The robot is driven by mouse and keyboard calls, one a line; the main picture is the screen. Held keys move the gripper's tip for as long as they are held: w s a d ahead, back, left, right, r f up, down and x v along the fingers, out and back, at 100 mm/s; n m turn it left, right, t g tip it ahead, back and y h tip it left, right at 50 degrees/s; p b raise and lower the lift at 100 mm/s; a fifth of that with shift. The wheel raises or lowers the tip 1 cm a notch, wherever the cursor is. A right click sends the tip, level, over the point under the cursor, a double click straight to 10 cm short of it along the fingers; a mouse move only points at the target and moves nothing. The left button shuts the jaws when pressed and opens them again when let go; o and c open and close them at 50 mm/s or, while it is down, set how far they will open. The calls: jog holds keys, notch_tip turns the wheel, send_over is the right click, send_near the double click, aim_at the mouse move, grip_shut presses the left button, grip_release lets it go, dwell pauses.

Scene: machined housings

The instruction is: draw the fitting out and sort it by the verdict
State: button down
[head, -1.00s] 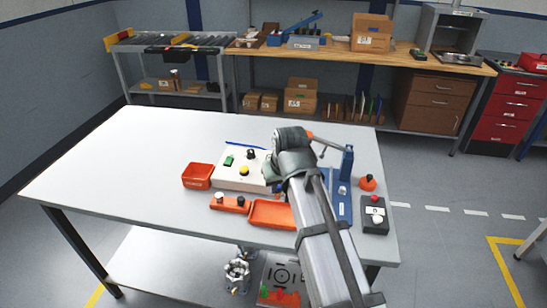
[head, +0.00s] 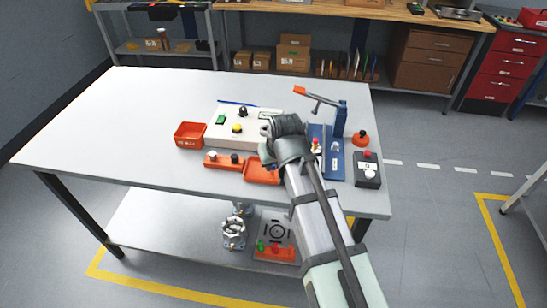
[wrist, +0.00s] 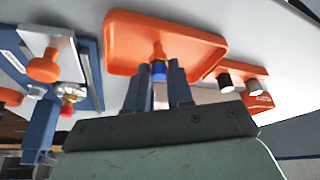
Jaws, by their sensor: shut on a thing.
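My gripper (wrist: 160,82) is shut on a small fitting (wrist: 158,64) with a blue band and an orange-brass end. In the wrist view the fitting's end overlaps the shallow orange tray (wrist: 200,58); I cannot tell whether it touches. In the head view my gripper (head: 268,168) is at the orange tray (head: 260,177), and my wrist hides the fitting. To the right is the blue fixture (head: 335,172) with its raised, orange-tipped lever (head: 315,97). A red-topped brass piece (head: 316,147) stands at the fixture and also shows in the wrist view (wrist: 69,99).
An orange strip (head: 222,161) with two knobs adjoins the tray. A black button box (head: 368,170) and orange knob (head: 361,138) stand right. The table's left is clear.

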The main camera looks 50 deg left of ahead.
jog(key=c, duration=0.9)
grip_release()
jog(key=v, duration=1.3)
jog(key=shift+s+d+r, duration=0.1)
jog(key=shift+d+r, duration=0.1)
jog(key=shift+r, duration=0.1)
